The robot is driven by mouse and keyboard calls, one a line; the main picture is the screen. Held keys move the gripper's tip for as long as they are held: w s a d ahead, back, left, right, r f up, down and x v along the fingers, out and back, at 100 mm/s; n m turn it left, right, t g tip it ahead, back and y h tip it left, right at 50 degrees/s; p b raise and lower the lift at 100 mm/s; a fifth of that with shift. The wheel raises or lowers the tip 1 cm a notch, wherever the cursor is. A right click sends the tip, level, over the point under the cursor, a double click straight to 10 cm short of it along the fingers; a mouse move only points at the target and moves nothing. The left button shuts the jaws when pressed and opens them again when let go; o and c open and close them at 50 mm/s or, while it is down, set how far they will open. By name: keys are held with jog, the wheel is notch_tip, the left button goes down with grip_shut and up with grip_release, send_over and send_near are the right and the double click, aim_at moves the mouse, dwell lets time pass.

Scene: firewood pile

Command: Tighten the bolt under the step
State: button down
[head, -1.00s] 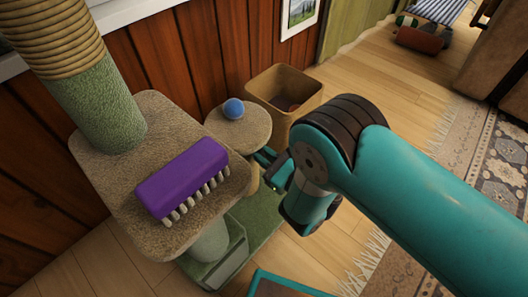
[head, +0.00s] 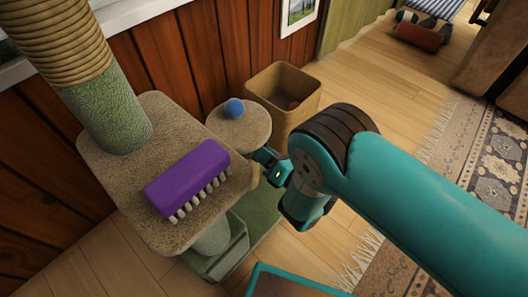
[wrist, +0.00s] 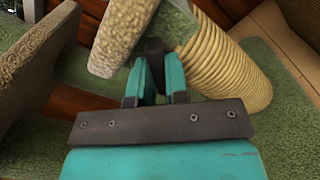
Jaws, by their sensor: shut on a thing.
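A small round beige plush step (head: 242,128) stands out beside the larger platform of a cat tree in the head view. My gripper (wrist: 157,70) is at the step's underside, its teal fingers shut on a dark thing (wrist: 153,47) that looks like the bolt. In the wrist view, a beige plush board (wrist: 120,32), apparently the step, slants just above the fingertips. The bolt's thread and how far it sits in are hidden. In the head view the bolt is hidden and my wrist reaches in from the right.
A purple brush (head: 188,177) lies on the larger platform (head: 110,160). A blue ball (head: 235,108) rests on the step. A brown bin (head: 283,92) stands close behind. A rope-wrapped post (wrist: 222,68) stands close right of my fingers in the wrist view.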

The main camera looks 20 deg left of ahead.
jog(key=shift+f+m+b, duration=0.1)
jog(key=shift+m+b, duration=0.8)
jog(key=shift+m, duration=14.4)
jog(key=c, duration=1.1)
grip_release()
